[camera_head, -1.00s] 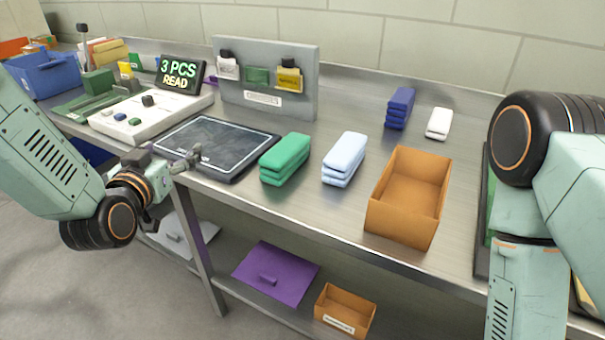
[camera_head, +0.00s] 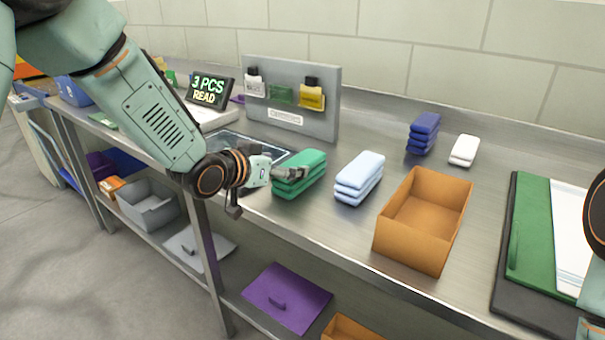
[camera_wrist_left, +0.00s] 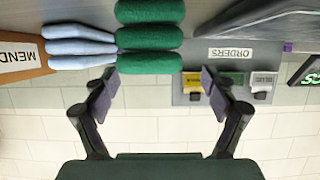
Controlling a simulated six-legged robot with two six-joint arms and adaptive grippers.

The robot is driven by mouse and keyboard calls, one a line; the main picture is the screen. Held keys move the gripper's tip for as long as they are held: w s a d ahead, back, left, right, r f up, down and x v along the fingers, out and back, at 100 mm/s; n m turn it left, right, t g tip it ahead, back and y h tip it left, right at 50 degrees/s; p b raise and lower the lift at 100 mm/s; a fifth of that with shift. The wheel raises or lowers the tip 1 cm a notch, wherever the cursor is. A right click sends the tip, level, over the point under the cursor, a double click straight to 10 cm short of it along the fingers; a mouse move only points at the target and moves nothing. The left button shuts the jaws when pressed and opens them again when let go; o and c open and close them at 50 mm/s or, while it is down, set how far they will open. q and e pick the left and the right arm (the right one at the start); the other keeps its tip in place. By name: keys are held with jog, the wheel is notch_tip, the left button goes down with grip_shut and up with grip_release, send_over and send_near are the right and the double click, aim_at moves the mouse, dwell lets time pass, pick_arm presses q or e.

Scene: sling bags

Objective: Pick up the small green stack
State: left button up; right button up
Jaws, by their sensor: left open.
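The small green stack (camera_head: 312,162), several folded green pieces, lies on the metal table left of the light blue stack (camera_head: 360,177). My left gripper (camera_head: 298,174) is at the stack's near left side, its fingertips overlapping it in the head view. In the left wrist view, which is upside down, the open jaws (camera_wrist_left: 154,86) point at the green stack (camera_wrist_left: 150,40). The stack's end shows between the two fingers, nearer the left one. Whether the fingers touch it, I cannot tell. My right gripper is out of view.
An orange open box (camera_head: 424,215) stands right of the light blue stack. A dark blue stack (camera_head: 423,133) and a white stack (camera_head: 464,150) lie behind. A dark pad (camera_head: 262,148) and a grey upright board (camera_head: 325,115) are beyond the gripper. The table's front edge is close.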

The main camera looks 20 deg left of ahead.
aim_at(295, 164)
pick_arm(q)
jog(key=w+d, duration=0.1)
jog(key=w+d+f+b, duration=0.1)
jog(key=w, duration=0.1)
jog(key=shift+d+f, duration=0.1)
jog(key=shift+x, duration=1.05)
jog(key=shift+r, duration=0.2)
jog(key=shift+c, duration=1.2)
jog(key=shift+f, duration=0.1)
jog(key=c, duration=1.1)
jog(key=shift+c, duration=0.2)
